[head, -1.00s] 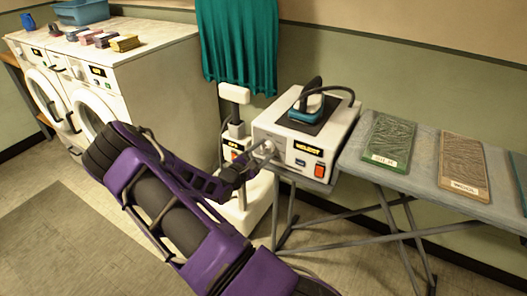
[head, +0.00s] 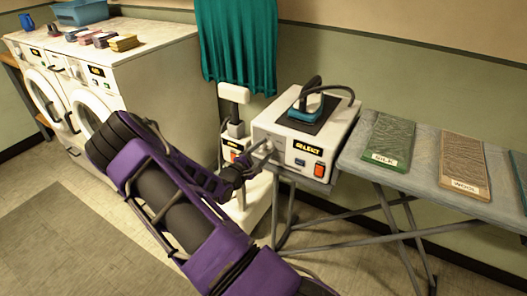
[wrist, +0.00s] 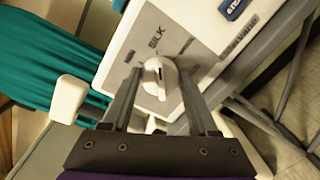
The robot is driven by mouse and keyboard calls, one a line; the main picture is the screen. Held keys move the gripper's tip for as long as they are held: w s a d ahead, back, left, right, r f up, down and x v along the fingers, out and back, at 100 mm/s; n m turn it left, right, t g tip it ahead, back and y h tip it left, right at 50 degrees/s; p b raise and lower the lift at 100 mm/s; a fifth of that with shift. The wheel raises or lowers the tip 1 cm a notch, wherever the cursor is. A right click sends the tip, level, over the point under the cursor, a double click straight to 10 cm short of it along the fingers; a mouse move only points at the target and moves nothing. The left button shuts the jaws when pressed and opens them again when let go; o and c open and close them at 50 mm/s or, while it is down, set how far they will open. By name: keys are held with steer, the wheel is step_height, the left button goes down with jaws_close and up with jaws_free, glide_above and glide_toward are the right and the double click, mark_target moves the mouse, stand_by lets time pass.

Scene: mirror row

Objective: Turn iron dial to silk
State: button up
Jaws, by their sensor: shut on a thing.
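The iron station (head: 290,150) is a white box at the left end of the ironing board, with a lit display reading "SELECT" and a red switch. Its dial (wrist: 160,76) is a pale round knob on a grey face plate in the wrist view. A "SILK" label (wrist: 155,37) shows on the plate just above the dial; other labels to its right are unclear. My gripper (wrist: 159,82) is shut on the dial, one finger on each side. In the head view, my gripper (head: 256,165) meets the box's left face. The dial's exact setting cannot be told.
A teal iron (head: 308,104) rests on top of the box with its cord looped. Green and brown cloths (head: 389,140) (head: 463,161) lie on the ironing board (head: 425,178). A white stand (head: 235,95) is close behind my gripper. Washers (head: 120,75) stand at the left.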

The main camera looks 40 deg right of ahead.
steer(key=o, duration=1.4)
steer(key=shift+a, duration=0.1)
steer(key=v, duration=1.7)
steer(key=shift+s+a+f+p, duration=0.1)
steer(key=shift+s+a+p, duration=0.05)
steer(key=shift+p, duration=0.25)
